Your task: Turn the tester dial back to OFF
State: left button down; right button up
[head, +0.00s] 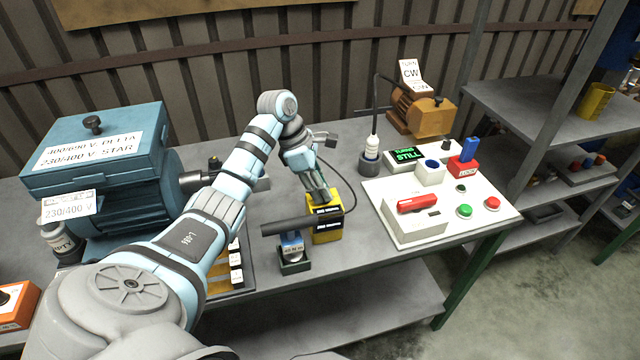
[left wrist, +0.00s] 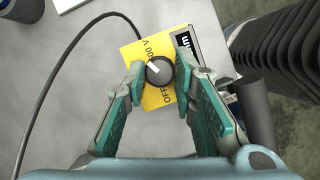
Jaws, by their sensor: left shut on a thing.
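The yellow tester (head: 327,222) stands on the bench in the middle of the head view. In the left wrist view its yellow top face (left wrist: 157,50) carries printed OFF and "00 V" marks. The dark round dial (left wrist: 159,71) with a white pointer line sits on that face. The pointer is angled toward the upper left in that view. My left gripper (head: 322,196) reaches down onto the tester from above. In the left wrist view its teal fingers (left wrist: 160,76) are closed on the dial, one on each side. My right gripper is not seen.
A black cable (left wrist: 72,68) runs from the tester. A dark cylinder (head: 287,227) and a blue item in a small holder (head: 294,262) are close beside it. A blue motor (head: 112,190) stands left; a white control panel (head: 455,205) stands right.

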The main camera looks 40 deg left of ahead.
pick_arm(q)
jog(key=n+p, duration=0.1)
jog(key=n, duration=0.1)
jog(key=n+t+y, duration=0.1)
jog(key=n, duration=0.1)
jog(key=shift+s+d+p, duration=0.15)
jog(key=shift+p, duration=0.2)
jog(key=shift+n+t+y+p, duration=0.4)
jog(key=shift+n+y+p, duration=0.15)
jog(key=shift+n, duration=1.15)
jog(key=c, duration=1.4)
grip_release()
jog(key=shift+c, duration=0.2)
jog(key=shift+o, duration=0.5)
jog(key=shift+f, duration=0.1)
jog(key=v, duration=1.2)
